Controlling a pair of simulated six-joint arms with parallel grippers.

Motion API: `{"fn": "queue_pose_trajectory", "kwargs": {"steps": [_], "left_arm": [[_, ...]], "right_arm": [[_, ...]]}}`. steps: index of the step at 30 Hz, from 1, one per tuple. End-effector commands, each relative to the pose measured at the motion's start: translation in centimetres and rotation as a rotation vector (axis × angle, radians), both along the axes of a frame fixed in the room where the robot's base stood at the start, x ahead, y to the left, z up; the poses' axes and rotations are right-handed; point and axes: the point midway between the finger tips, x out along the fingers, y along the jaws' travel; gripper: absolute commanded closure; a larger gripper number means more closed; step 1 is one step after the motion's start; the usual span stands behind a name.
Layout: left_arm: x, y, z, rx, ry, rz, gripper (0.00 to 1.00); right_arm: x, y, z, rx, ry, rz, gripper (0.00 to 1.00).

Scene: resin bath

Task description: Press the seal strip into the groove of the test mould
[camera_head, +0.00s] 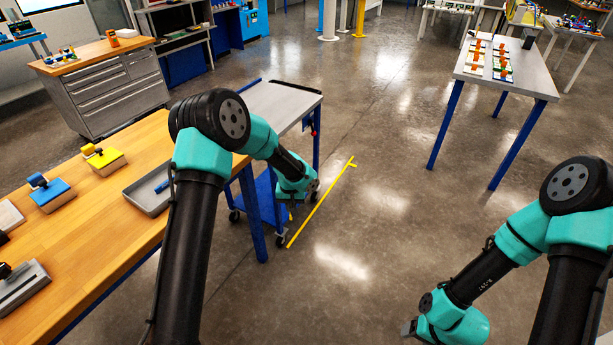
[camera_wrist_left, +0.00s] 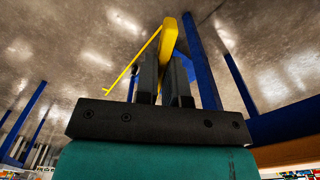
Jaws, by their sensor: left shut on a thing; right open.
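My left gripper (camera_wrist_left: 165,85) is shut on a yellow, flat, bar-like piece (camera_wrist_left: 168,38), possibly the seal strip, that sticks out past the fingertips. A grey slab with a dark lengthwise groove (camera_head: 25,289), which looks like the test mould, lies on the wooden bench at the lower left, well away from both grippers. My right gripper (camera_head: 408,328) is at the bottom, over the floor; it is open, with only its tip showing and nothing seen in it.
The wooden bench (camera_head: 95,240) also holds a blue-topped block (camera_head: 52,194), a yellow-topped block (camera_head: 104,160) and a grey tray (camera_head: 148,200) with a blue item. A trolley (camera_head: 268,105) stands beyond the left arm. Yellow tape (camera_head: 318,207) marks open floor between the arms.

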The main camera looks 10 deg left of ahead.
Motion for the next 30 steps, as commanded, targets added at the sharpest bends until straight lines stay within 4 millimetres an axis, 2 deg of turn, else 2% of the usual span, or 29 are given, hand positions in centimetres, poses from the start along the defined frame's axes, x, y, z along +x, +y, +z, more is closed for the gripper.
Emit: {"fn": "queue_pose_trajectory", "kwargs": {"steps": [11, 21, 27, 30], "left_arm": [[-3.3, 5.1, 7.4, 0.002, -0.006, 0.687, 1.0], [-7.6, 9.1, 13.4, -0.001, -0.007, 1.328, 1.0], [-9.9, 10.6, 15.8, -0.002, -0.003, 1.625, 1.0], [-10.4, 10.9, 16.4, -0.002, -0.003, 1.703, 1.0]], "right_arm": [[0.0, 0.0, 0.0, 0.0, 0.0, 0.0, 0.33], [0.0, 0.0, 0.0, 0.0, 0.0, 0.0, 0.33], [0.0, 0.0, 0.0, 0.0, 0.0, 0.0, 0.33], [0.0, 0.0, 0.0, 0.0, 0.0, 0.0, 0.33]]}}
